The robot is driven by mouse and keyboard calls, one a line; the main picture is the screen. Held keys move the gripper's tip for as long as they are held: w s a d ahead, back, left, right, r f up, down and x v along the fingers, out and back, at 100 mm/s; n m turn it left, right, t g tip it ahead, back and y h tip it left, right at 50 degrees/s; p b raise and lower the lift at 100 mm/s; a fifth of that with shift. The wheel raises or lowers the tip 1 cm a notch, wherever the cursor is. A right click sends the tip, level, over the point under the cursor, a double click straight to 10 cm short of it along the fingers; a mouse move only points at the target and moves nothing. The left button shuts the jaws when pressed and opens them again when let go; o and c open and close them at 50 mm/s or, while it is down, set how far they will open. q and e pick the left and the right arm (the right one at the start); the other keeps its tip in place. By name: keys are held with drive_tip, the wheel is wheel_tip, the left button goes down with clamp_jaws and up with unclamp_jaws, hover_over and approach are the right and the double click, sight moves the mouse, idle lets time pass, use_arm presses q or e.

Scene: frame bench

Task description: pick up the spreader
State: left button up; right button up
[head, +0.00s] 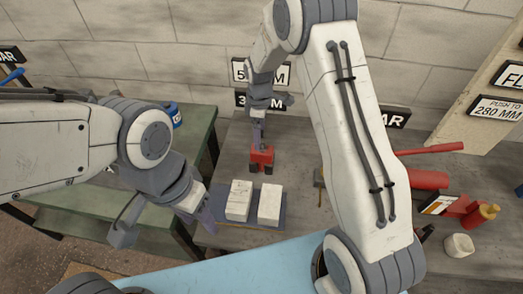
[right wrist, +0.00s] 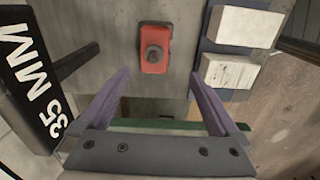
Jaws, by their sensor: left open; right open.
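A small red block-like tool with dark feet (head: 262,158), which I take to be the spreader, stands on the grey bench near its middle. In the right wrist view the red tool (right wrist: 155,50) shows a dark round knob on its face and lies beyond the fingertips. My right gripper (head: 258,128) reaches down above and behind it in the head view. Its fingers (right wrist: 168,82) are apart with nothing between them; I cannot tell the exact gap to the tool. My left gripper (head: 162,225) is open and empty at the lower left, near the white blocks.
Two white blocks (head: 269,203) lie on a blue-grey mat, right of the left gripper. Size signs (head: 262,72) stand at the back. A green-edged table (head: 190,140) is at left.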

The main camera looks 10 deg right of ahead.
sight(263, 143)
drive_tip(key=f, duration=0.4)
drive_tip(key=d+f+p, duration=0.1)
drive_tip(key=f, duration=0.1)
drive_tip(key=shift+w+d+f, duration=0.1)
drive_tip(key=shift+w+f, duration=0.1)
drive_tip(key=shift+w, duration=0.2)
wheel_tip(263, 143, down, 5)
drive_tip(key=shift+r+p, duration=0.15)
drive_tip(key=shift+p, duration=0.75)
drive_tip(key=shift+f, duration=0.35)
clamp_jaws()
drive_tip(key=shift+r, duration=0.1)
